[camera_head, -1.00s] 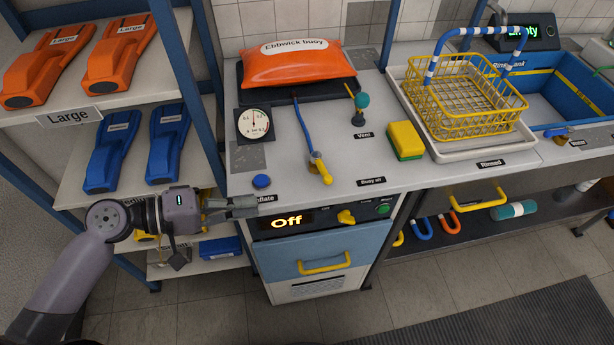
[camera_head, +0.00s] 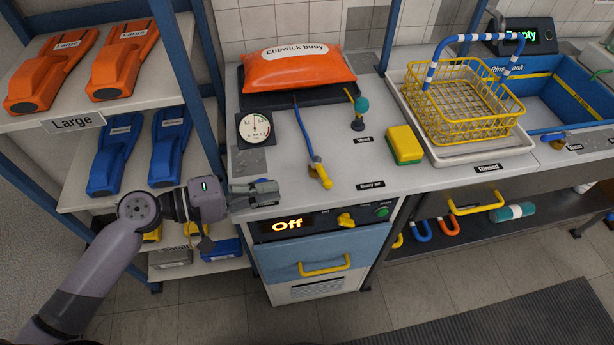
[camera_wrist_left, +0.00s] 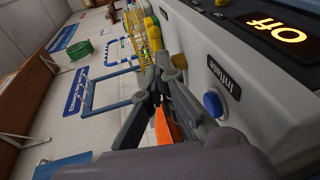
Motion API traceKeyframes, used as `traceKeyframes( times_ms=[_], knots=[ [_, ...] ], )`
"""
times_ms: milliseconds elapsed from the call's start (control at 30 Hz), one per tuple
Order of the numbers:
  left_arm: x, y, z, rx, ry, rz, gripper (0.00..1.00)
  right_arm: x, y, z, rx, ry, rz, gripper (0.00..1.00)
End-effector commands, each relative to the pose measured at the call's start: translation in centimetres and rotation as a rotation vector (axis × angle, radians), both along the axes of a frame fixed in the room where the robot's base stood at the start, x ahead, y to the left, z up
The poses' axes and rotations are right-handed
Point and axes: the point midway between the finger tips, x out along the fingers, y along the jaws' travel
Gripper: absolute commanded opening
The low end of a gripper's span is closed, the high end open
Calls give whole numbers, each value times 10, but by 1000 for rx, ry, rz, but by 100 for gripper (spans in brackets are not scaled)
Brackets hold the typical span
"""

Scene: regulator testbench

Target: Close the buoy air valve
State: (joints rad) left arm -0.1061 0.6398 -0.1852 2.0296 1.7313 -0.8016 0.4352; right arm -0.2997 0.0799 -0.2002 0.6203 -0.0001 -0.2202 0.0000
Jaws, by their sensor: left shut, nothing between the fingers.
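The buoy air valve (camera_head: 320,175) has a yellow handle at the end of a blue hose (camera_head: 304,135) on the worktop, behind the "Buoy air" label (camera_head: 370,185). The hose runs to the orange Ebbwick buoy (camera_head: 297,72). My left gripper (camera_head: 272,187) is shut and empty over the worktop's front left corner, left of the valve and apart from it. It covers the blue inflate button in the head view. In the left wrist view the button (camera_wrist_left: 213,103) shows beside my left gripper's fingers (camera_wrist_left: 165,82). My right gripper is not in view.
A round gauge (camera_head: 254,128) lies left of the hose. A teal-knobbed vent valve (camera_head: 360,108) and a yellow-green sponge (camera_head: 404,145) stand to the right. A yellow wire basket (camera_head: 470,108) sits beyond. Below, the panel display (camera_head: 287,226) reads "Off". A shelf upright (camera_head: 187,75) stands at left.

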Motion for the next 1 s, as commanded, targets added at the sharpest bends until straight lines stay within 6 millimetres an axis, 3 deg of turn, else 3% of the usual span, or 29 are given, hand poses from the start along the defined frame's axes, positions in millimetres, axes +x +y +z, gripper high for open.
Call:
traceKeyframes(
  times_ms=[200, 400, 1000],
  knots=[
    [20, -43, -5, -4, 0, 0, 0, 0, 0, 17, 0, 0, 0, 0],
    [32, -68, -13, 0, 1, 0, 0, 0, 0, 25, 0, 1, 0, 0],
    [36, -79, -17, 1, 1, 4, 0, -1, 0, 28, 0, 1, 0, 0]
  ],
)
